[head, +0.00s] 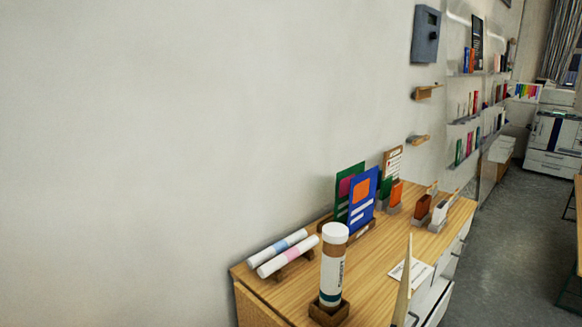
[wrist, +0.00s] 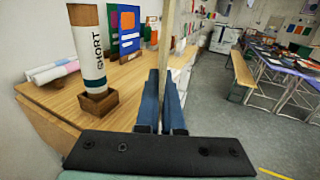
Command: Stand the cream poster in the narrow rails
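The cream poster (head: 404,290) shows nearly edge-on at the front right of the wooden cabinet in the head view. In the wrist view its thin edge (wrist: 166,55) rises between the blue fingers of my gripper (wrist: 161,90), which is shut on it. My gripper is out of the head view. A wooden rack (head: 360,232) holds a blue poster (head: 362,200) and a green poster (head: 343,188) upright at the back of the top. I cannot tell whether this rack has the narrow rails; its slots are mostly hidden.
A tall white and brown tube (head: 333,265) stands in a square wooden base, left of the poster. Two rolled tubes (head: 288,253) lie on rests near the wall. Small card holders (head: 421,210) and a white sheet (head: 411,271) occupy the right side.

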